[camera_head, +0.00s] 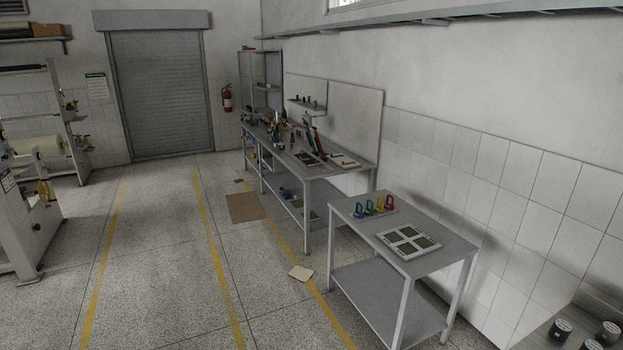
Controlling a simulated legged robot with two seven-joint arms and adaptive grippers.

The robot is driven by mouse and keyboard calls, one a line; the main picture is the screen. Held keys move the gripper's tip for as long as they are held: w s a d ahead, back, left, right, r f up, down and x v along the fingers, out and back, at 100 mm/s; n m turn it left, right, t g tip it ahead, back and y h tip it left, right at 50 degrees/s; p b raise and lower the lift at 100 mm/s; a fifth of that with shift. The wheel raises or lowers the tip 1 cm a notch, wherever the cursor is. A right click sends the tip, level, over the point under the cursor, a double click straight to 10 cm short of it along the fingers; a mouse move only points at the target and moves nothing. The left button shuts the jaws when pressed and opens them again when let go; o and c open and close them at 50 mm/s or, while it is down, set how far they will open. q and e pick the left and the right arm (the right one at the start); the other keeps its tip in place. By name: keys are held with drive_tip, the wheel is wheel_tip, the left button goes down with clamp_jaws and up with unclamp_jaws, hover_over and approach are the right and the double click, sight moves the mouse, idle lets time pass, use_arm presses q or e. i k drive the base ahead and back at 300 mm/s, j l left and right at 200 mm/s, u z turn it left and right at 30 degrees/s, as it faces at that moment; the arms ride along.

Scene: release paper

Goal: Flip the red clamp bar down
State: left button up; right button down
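I cannot make out a clear clamp bar from here. A thin red upright piece (318,146) stands tilted on the long grey workbench (347,174), among small tools; it is too small to tell whether it is the clamp bar. A red-handled item (390,203) stands at the right end of a row of coloured handles on the nearer small table. Neither of my grippers is in view.
The small grey table (440,241) also holds a white four-pane frame (409,242). A machine with rollers (30,215) stands at the left. A brown mat (246,207) and pale sheet (300,273) lie on the floor.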

sight(319, 149)
drive_tip(key=i+j, duration=0.5)
drive_tip(key=i, duration=0.25)
drive_tip(key=i+j, duration=0.45)
drive_tip(key=i, duration=0.3)
drive_tip(key=i+j+z, duration=0.1)
drive_tip(key=i+j, duration=0.4)
drive_tip(key=i, duration=0.2)
drive_tip(key=i+j, duration=0.55)
drive_tip(key=i, duration=0.2)
drive_tip(key=i+j, duration=0.5)
drive_tip(key=i, duration=0.2)
drive_tip(key=i+z, duration=0.1)
drive_tip(key=i, duration=0.85)
drive_tip(key=i+j, duration=0.15)
drive_tip(key=i, duration=0.8)
drive_tip(key=i+l, duration=0.1)
drive_tip(key=i, duration=0.5)
drive_tip(key=i+l+z, duration=0.1)
drive_tip(key=i, duration=0.5)
drive_tip(key=i+l, duration=0.4)
drive_tip(key=l, duration=0.15)
drive_tip(key=i+l, duration=0.45)
drive_tip(key=k+l+z, duration=0.05)
drive_tip(key=l, duration=0.05)
